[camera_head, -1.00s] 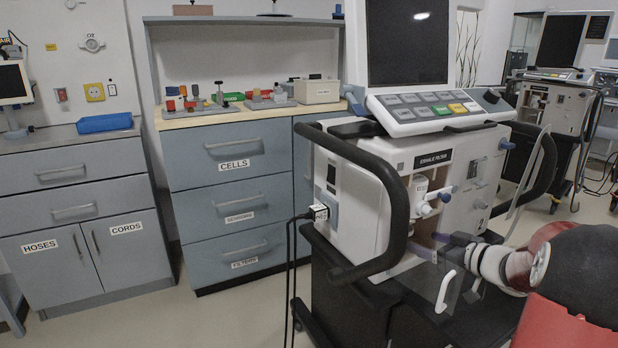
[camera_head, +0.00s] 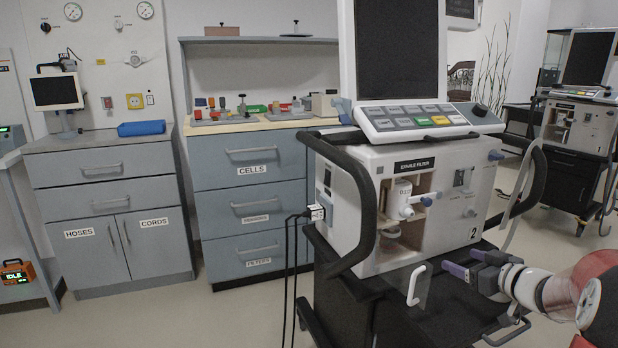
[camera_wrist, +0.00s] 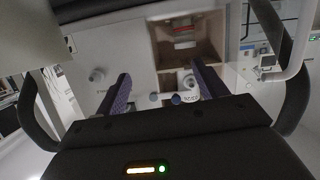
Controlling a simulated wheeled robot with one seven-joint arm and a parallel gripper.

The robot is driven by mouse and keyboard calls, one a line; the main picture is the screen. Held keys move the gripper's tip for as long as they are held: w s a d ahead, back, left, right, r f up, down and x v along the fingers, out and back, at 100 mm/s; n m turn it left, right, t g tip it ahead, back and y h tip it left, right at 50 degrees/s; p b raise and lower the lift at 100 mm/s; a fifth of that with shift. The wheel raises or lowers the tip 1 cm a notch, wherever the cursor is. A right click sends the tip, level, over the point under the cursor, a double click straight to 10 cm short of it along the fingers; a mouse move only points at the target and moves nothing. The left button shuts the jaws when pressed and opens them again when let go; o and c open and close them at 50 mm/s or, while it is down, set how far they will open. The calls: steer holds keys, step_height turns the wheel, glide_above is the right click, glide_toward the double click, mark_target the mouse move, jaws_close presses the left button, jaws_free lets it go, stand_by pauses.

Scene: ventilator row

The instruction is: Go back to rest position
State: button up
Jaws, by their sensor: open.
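My gripper (camera_head: 464,270) is open and empty in the head view, in front of the lower front of the ventilator (camera_head: 345,235) marked 2. Its two purple fingers spread apart in the wrist view (camera_wrist: 163,88), with the open compartment beyond them. The open exhale filter compartment (camera_head: 425,215) holds a white cylinder (camera_head: 401,193) with a blue-tipped side port. A clear flap with a white handle (camera_head: 416,286) hangs below the opening. My arm comes in from the lower right.
Drawer cabinets (camera_head: 250,209) line the back wall. Another ventilator (camera_head: 577,128) stands at the right rear. Open floor (camera_head: 180,315) lies at left.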

steer(key=s+a+r+m+h, duration=0.5)
steer(key=s+a+r+h, duration=0.15)
steer(key=r+h, duration=0.2)
steer(key=s+a+f+g+y, duration=0.1)
steer(key=s+a+f+g, duration=0.1)
steer(key=s, duration=0.6)
steer(key=s+a+f+g+y, duration=0.1)
steer(key=s+a+f+g, duration=0.2)
steer(key=s+a, duration=0.4)
steer(key=s+a+f+g+y, duration=0.1)
steer(key=s+a+f+g, duration=0.2)
steer(key=s, duration=0.6)
steer(key=shift+a+f, duration=0.75)
steer(key=shift+a, duration=0.15)
